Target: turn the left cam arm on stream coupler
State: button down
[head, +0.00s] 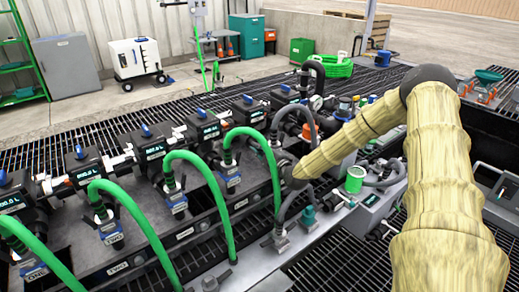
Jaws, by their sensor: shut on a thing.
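Several cam couplers with blue-grey bodies and dark side arms join green hoses to the manifold. They include a near-left coupler (110,232), a middle coupler (177,204) and a farther coupler (232,179). Their labels are too small to read, so I cannot tell which is the stream coupler. My beige-sleeved arm comes from the right and ends in a dark joint beside the manifold's right part. My gripper's fingers and whatever lies between them are hidden past that joint. I cannot make out the left cam arm there.
Dark valve units with lit displays (206,133) line the manifold. Green hoses (150,240) arch over its front. Open grating floor (340,262) lies in front. Cabinets stand far behind.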

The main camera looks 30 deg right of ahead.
jog(key=m, duration=0.1)
jog(key=r+m, duration=0.1)
jog(key=m, duration=0.1)
jog(key=d+m, duration=0.1)
jog(key=shift+r, duration=0.25)
jog(key=shift+w+d+r+m, duration=0.15)
jog(key=shift+d+m, duration=0.15)
jog(key=shift+m, duration=0.55)
jog(key=shift+s+d+r+m, duration=0.15)
jog(key=shift+d+m, duration=0.1)
jog(key=shift+m, duration=0.55)
jog(key=shift+w+d+r+m, duration=0.15)
jog(key=shift+d+m, duration=0.15)
jog(key=shift+m, duration=0.55)
jog(key=c, duration=1.5)
grip_release()
jog(key=shift+c, duration=0.2)
jog(key=s, duration=0.8)
jog(key=shift+d, duration=0.15)
